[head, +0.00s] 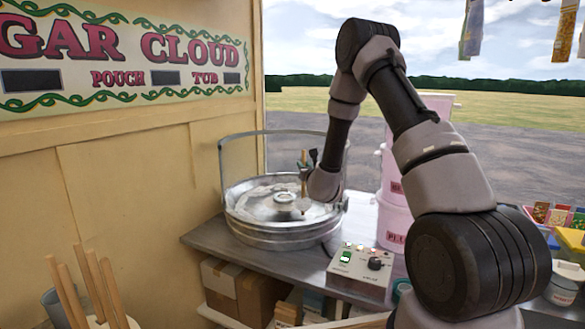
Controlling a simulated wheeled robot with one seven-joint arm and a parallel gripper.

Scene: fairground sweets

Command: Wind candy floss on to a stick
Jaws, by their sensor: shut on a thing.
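The metal candy floss bowl (290,239) stands on the counter, with a round spinner head (284,198) at its centre. Whitish floss (247,193) lies around the inside of the bowl. My gripper (306,164) is above the right part of the bowl, shut on a wooden stick (303,178) held roughly upright. The stick's lower end reaches down into the bowl, with a small pale tuft (305,204) around it. The fingers are small here and partly hidden by my wrist. A control box (359,271) with a green-lit switch and a black knob sits in front of the bowl.
A clear guard (236,158) rises behind the bowl. Pink tubs (393,228) stand to its right, partly behind my arm. Several wooden sticks (100,285) stand in a holder at the lower left. Boxes (252,298) sit under the metal counter (205,240). Colourful sweet trays (560,216) are at the far right.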

